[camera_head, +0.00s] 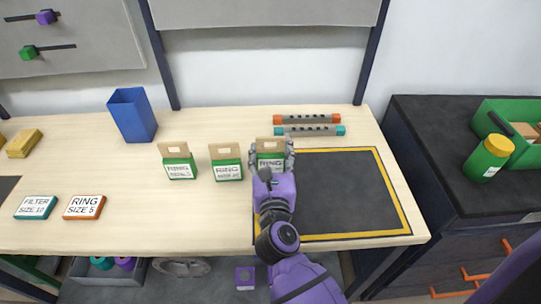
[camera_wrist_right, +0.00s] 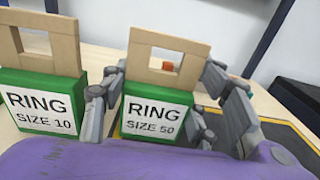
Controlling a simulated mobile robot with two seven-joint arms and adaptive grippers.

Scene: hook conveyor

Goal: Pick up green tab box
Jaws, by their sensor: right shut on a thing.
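Three green boxes with wooden tab handles stand in a row on the table. The left box (camera_head: 178,168) and the middle box (camera_head: 226,170) stand free. The right box (camera_head: 270,160) is between the fingers of my right gripper (camera_head: 271,160), which is shut on it. In the right wrist view this held box (camera_wrist_right: 155,118) reads "RING SIZE 50" and has finger links on both sides. The middle box (camera_wrist_right: 42,105) reads "RING SIZE 10" there, close beside the left fingers. Whether the held box touches the table is hidden. My left gripper is not in view.
A black mat (camera_head: 345,190) with a yellow border lies right of the boxes. Two grey rods (camera_head: 310,131) with coloured ends lie behind it. A blue bin (camera_head: 132,115) stands at the back left. Flat labels reading "FILTER SIZE 10" (camera_head: 36,207) and "RING SIZE 5" (camera_head: 85,207) lie front left.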

